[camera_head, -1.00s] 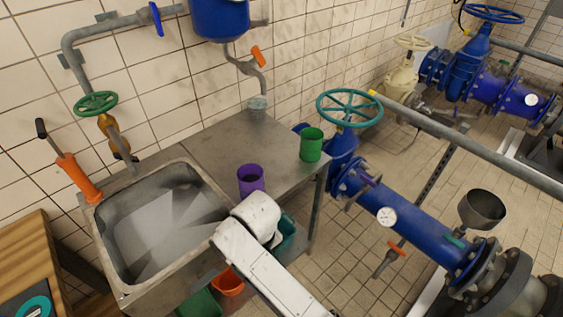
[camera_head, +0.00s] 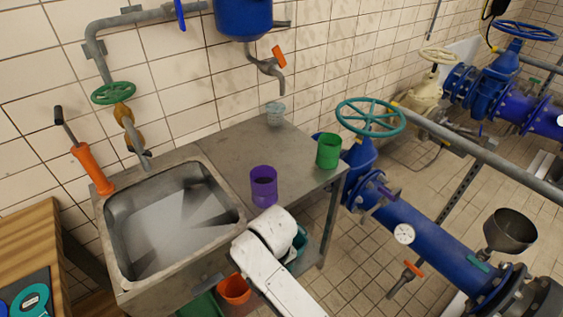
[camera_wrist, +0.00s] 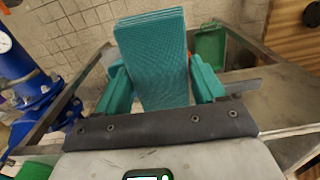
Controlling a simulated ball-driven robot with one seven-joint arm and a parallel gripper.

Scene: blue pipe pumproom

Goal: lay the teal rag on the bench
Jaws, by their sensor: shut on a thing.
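The teal rag (camera_wrist: 155,50) is a folded, ribbed stack in the wrist view. My gripper (camera_wrist: 162,84) is shut on it, with one teal finger at each side. In the head view my white arm hides most of the gripper and rag; a bit of teal shows beside the wrist. The wrist is at the front edge of the grey metal bench (camera_head: 225,150), near the purple cup. A wooden bench top (camera_head: 30,237) stands at the lower left. I cannot tell which one the task calls the bench.
A sink (camera_head: 170,225) fills the metal bench's left part. A purple cup (camera_head: 264,187), green cup (camera_head: 328,151) and clear glass (camera_head: 275,114) stand on its right part, with bare metal between. An orange bucket (camera_head: 235,290) is below. Blue pipework (camera_head: 430,235) runs at right.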

